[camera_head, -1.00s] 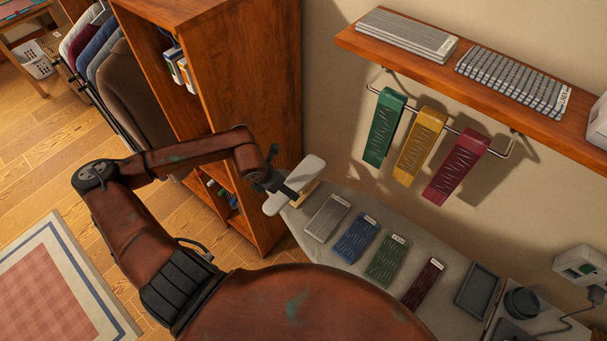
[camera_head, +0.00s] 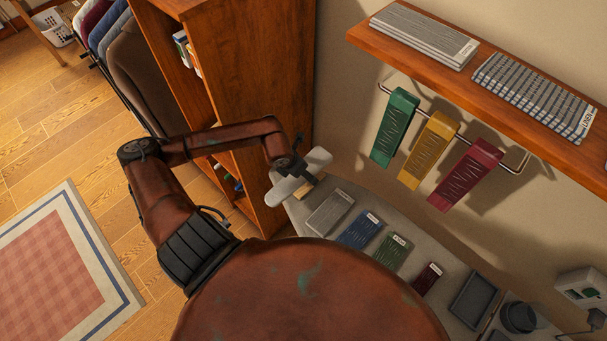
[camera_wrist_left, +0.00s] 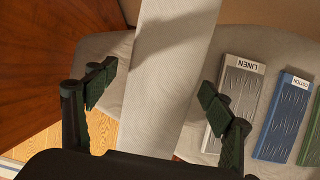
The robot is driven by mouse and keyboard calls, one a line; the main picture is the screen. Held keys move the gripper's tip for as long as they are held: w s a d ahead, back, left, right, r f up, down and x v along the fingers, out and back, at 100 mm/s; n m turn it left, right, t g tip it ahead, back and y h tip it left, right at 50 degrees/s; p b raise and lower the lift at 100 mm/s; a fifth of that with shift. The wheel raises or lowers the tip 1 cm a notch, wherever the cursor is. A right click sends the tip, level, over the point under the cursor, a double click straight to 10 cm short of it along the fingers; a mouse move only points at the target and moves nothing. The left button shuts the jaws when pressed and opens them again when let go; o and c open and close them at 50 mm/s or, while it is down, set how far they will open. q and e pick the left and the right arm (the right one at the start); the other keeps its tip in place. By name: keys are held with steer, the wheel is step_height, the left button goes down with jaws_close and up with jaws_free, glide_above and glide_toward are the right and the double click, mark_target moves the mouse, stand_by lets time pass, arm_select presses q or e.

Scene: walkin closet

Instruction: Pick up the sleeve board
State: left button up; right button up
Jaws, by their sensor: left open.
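The sleeve board (camera_head: 318,161) is a long, narrow, pale grey padded board on a light wooden base. It sits at the far left end of the grey ironing surface, beside the wooden cabinet. In the left wrist view, the board (camera_wrist_left: 172,60) runs lengthwise between the two dark fingers of my left gripper (camera_wrist_left: 158,94). The fingers are open, with a visible gap on each side of the board. In the head view, my left gripper (camera_head: 300,172) is just over the board, and the wrist hides part of it. My right gripper is not in view.
Linen (camera_head: 330,211), blue, green and dark red fabric slabs lie right of the board on the ironing surface (camera_head: 383,208). The tall wooden cabinet (camera_head: 265,90) stands close on the left. Green, yellow and red pieces hang from a rail under the wall shelf (camera_head: 430,55).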

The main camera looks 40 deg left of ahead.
arm_select(q)
steer(key=shift+w+f, duration=0.1)
steer(key=shift+f, duration=0.1)
steer(key=c, duration=1.8)
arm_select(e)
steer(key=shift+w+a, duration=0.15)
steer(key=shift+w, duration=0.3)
